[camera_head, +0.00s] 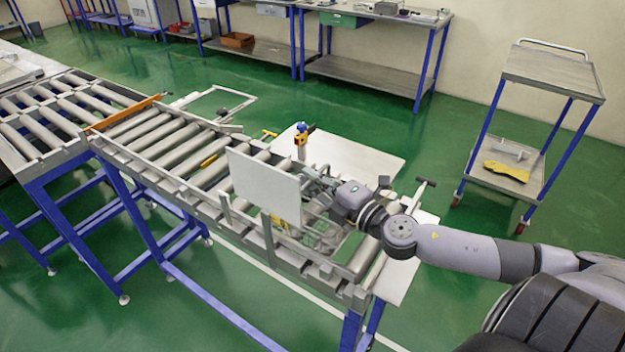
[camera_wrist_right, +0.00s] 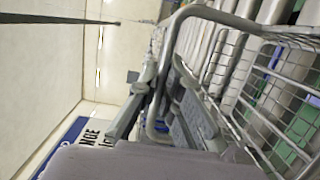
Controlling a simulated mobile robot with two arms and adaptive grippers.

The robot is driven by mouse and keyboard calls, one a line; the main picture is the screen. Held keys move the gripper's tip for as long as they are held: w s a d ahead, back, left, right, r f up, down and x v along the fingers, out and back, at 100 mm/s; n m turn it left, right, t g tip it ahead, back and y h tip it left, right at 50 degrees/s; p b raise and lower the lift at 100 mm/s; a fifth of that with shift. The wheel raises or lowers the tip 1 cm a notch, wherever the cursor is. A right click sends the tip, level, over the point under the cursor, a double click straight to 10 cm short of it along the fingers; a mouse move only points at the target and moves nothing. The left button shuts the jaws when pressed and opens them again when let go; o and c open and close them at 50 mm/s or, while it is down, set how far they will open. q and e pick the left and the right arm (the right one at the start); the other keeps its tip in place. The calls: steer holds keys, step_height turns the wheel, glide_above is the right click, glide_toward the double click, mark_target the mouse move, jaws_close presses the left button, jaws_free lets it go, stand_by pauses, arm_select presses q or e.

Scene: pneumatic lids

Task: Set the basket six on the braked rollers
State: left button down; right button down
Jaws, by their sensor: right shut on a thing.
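My right gripper (camera_head: 326,187) is shut on the rim of a grey wire basket (camera_head: 318,228) at the near right end of the roller conveyor. In the right wrist view, the fingers of my right gripper (camera_wrist_right: 165,100) sit either side of the basket's thick bent rim, with the wire mesh of the basket (camera_wrist_right: 262,105) to the right. A pale upright panel (camera_head: 265,186) hides part of the basket. Rollers (camera_head: 180,145) run away to the left. No number is readable on the basket, and its contact with the rollers is unclear. My left gripper is not in view.
An orange bar (camera_head: 123,114) crosses the conveyor. A yellow post with a blue top (camera_head: 301,141) stands behind it by a pale board (camera_head: 350,162). A trolley (camera_head: 553,78) stands at the right. Workbenches (camera_head: 375,68) line the back wall. Green floor between is clear.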

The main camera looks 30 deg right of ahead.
steer(key=shift+f, duration=0.15)
steer(key=c, duration=1.8)
jaws_free()
steer(key=shift+o, duration=0.2)
steer(key=s+d+b, duration=0.2)
steer(key=s+b, duration=0.1)
steer(key=s, duration=0.9)
steer(key=shift+d, duration=0.1)
